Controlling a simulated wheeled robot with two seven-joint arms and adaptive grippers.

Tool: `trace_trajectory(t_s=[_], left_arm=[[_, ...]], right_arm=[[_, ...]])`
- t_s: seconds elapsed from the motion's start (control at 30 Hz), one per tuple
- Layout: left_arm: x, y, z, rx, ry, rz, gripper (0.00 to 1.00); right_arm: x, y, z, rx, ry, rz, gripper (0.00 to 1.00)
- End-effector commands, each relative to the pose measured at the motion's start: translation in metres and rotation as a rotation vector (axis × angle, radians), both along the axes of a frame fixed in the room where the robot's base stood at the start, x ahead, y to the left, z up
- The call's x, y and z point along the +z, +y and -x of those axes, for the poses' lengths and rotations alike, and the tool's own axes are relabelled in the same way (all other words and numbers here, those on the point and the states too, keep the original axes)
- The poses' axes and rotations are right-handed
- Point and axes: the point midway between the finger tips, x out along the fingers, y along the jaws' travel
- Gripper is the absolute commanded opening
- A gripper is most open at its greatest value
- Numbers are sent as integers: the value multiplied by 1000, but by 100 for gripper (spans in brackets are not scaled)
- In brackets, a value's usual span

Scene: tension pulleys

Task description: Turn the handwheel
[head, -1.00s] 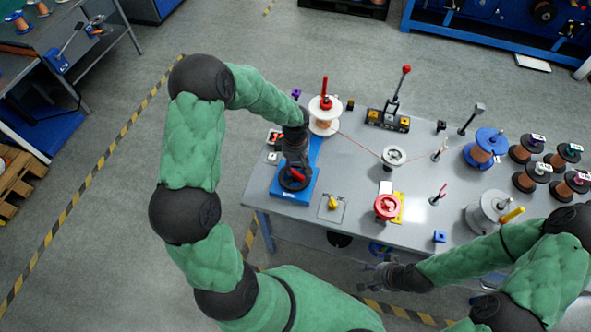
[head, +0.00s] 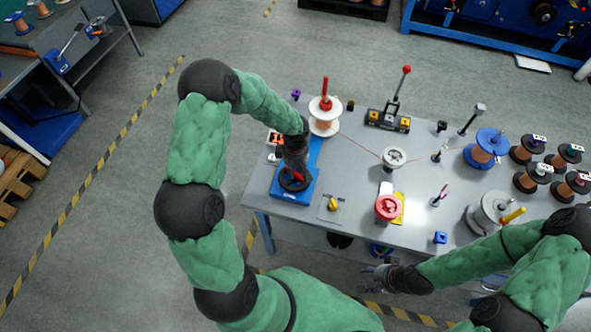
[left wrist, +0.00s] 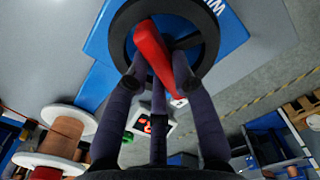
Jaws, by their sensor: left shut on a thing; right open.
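The handwheel is a black ring (head: 284,184) on a blue base (head: 308,189) at the left front of the table. In the left wrist view its black rim (left wrist: 120,38) and a red handle (left wrist: 150,48) across it show close up. My left gripper (head: 294,174) is over the wheel from above. In the left wrist view its fingers (left wrist: 158,76) are closed around the red handle. The arm hides part of the wheel in the head view. My right gripper (head: 369,274) is open and empty, off the table's front edge.
A white-flanged copper spool (head: 324,124) stands behind the wheel; its wire runs to a grey pulley (head: 394,156). A yellow part (head: 334,204) and a red round part (head: 388,207) lie to the right. Several dark spools fill the table's right end.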

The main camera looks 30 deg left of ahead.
Motion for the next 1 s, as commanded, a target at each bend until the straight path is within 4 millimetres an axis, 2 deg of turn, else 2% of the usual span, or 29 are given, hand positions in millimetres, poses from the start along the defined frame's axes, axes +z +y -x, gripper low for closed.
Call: trace_trajectory(t_s=[0.3,0.63,0.67,0.73,1.0], left_arm=[[-2,-1,0,-125,-1,0,0],[0,-1,0,-142,-1,0,0],[0,-1,0,-142,-1,0,28],[0,-1,0,-142,-1,0,48],[0,-1,0,-142,0,0,49]], right_arm=[[-21,0,0,0,0,0,49],[-20,0,0,0,0,0,49],[-20,0,0,0,0,0,49],[-20,0,0,0,0,0,49],[-20,0,0,0,0,0,49]])
